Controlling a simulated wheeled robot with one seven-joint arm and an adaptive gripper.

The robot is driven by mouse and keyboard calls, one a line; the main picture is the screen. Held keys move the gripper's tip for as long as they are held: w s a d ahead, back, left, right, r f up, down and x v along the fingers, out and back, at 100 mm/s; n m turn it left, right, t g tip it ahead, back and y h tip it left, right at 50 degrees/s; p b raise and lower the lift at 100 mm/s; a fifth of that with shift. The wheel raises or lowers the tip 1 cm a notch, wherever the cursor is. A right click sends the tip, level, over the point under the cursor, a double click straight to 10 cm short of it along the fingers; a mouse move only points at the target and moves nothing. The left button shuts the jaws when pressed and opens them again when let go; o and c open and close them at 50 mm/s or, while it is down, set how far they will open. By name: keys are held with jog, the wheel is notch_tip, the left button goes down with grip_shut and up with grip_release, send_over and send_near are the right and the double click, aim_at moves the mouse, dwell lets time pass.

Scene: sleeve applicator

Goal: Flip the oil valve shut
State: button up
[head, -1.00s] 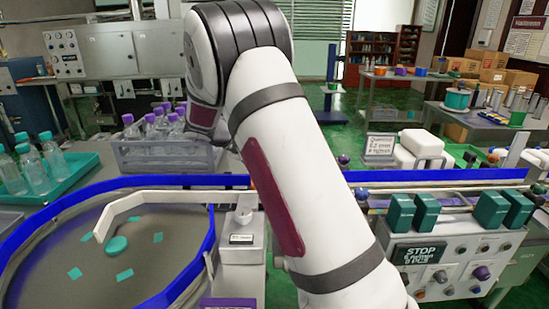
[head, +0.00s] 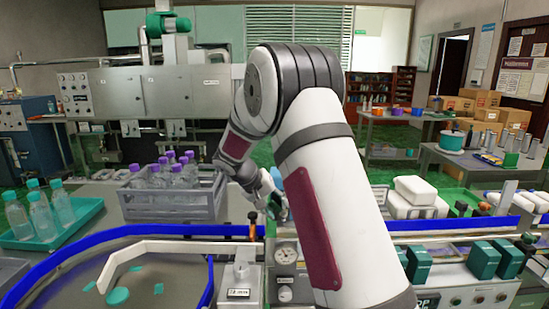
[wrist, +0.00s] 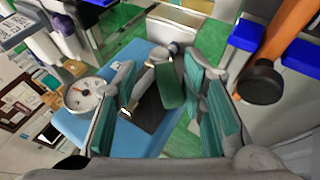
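In the wrist view, a green lever handle (wrist: 169,86) joins a pale grey pipe fitting, which I take to be the oil valve (wrist: 142,86). It stands in front of a light-blue panel (wrist: 82,128). My gripper (wrist: 160,118) is open, with a ribbed teal pad on each finger. The lever shows in the gap between the pads, nearer the right one; I cannot tell whether they touch. In the head view my gripper (head: 276,205) is beyond the blue-edged conveyor, partly hidden by my arm. A bit of light blue (head: 297,181) shows beside it; the lever is hidden there.
A round white gauge (wrist: 84,97) sits left of the valve in the wrist view. A dark round cup (wrist: 260,85) and an orange post (wrist: 287,32) are at the right. In the head view, a grey crate of purple-capped bottles (head: 172,204) stands left of my gripper.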

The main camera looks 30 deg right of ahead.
jog(key=s+a+r+t+y+p, duration=0.1)
jog(key=s+a+r+p, duration=0.1)
jog(key=r, duration=0.5)
jog(key=s+a+r+t+y+p, duration=0.1)
jog(key=s+a+r+y+p, duration=0.15)
jog(key=r, duration=0.45)
jog(key=s+a+r+n, duration=0.1)
jog(key=s+a+r, duration=0.3)
jog(key=s, duration=0.3)
jog(key=s+a+r+n+p, duration=0.1)
jog(key=s+a+r, duration=0.2)
jog(key=s+a, duration=0.3)
jog(key=shift+s+r+t, duration=0.3)
jog(key=shift+s+r, duration=0.1)
jog(key=shift+s, duration=0.55)
jog(key=shift+y, duration=0.25)
